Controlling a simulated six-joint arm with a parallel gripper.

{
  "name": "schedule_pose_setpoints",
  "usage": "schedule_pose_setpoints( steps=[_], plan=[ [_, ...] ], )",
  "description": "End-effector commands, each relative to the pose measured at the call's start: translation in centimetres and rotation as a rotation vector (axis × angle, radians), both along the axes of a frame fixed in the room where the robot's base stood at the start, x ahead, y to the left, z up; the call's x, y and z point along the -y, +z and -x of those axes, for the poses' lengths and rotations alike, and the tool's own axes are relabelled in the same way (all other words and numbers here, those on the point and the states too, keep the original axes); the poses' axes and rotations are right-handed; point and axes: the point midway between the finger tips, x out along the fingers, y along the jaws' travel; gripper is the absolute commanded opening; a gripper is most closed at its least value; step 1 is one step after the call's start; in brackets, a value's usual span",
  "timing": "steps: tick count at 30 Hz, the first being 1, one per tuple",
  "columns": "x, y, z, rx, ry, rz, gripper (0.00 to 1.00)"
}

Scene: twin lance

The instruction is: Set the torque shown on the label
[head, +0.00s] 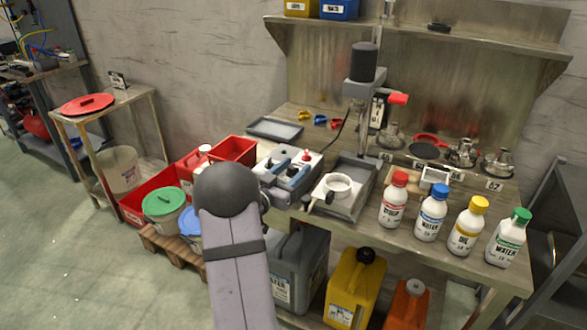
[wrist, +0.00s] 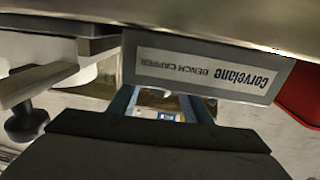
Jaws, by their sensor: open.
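The bench capper stands on the bench, with its motor head (head: 365,62) on a column and a red handle (head: 398,99) at its side. Its nameplate (wrist: 205,70) reads "Corvelane BENCH CAPPER" upside down in the wrist view. A small blue-and-yellow marked patch (wrist: 166,116) shows between the fingers, too small to read. In the head view my arm hides part of the box's front. I cannot make out a torque value.
Capped bottles, red (head: 394,199), blue (head: 431,213), yellow (head: 467,226) and green (head: 508,239), line the bench's front right. Metal chucks (head: 460,152) stand behind. Red bins (head: 233,149) are at the left.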

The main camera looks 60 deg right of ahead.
Motion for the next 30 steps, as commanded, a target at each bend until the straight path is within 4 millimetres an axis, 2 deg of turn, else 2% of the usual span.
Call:
schedule_pose_setpoints(
  steps=[5, 9, 10, 19, 30],
  plan=[
    [-0.01, -0.01, 0.00, 0.000, 0.000, 0.000, 0.42],
    [-0.02, 0.00, -0.01, 0.000, 0.000, 0.000, 0.09],
    [-0.03, 0.00, 0.00, 0.000, 0.000, 0.000, 0.03],
    [0.07, 0.19, -0.16, 0.003, -0.050, 0.003, 0.03],
    [0.13, 0.25, -0.12, 0.003, -0.300, 0.006, 0.03]
  ],
)
